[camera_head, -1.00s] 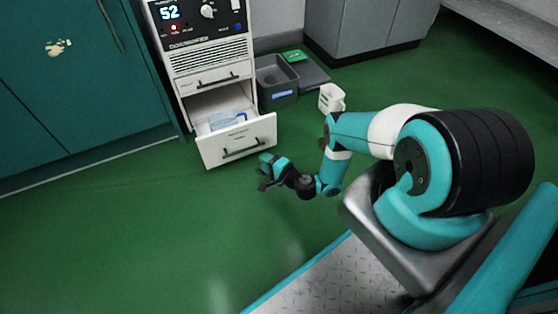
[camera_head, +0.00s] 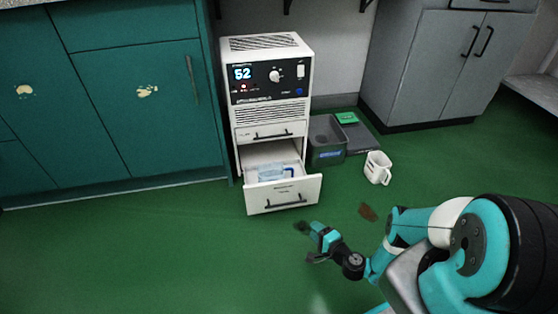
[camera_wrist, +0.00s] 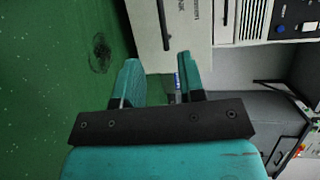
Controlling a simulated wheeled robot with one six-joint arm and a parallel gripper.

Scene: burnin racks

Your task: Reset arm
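My gripper (camera_head: 310,243) is teal and black, and hangs over the green floor in front of the white cabinet's open drawer. In the wrist view my gripper (camera_wrist: 158,78) has its two teal fingers apart, with nothing held between them. My arm (camera_head: 410,225) is bent low at the lower right of the head view. The white drawer front also shows beyond the fingertips in the wrist view (camera_wrist: 150,28).
The white cabinet (camera_head: 270,110) displays 52; its lower drawer (camera_head: 283,196) is open, with a clear bluish item inside. A grey bin (camera_head: 327,150) and white jug (camera_head: 378,168) stand right of it. Dark stains (camera_head: 368,212) mark the floor. Teal cupboards (camera_head: 130,110) stand left.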

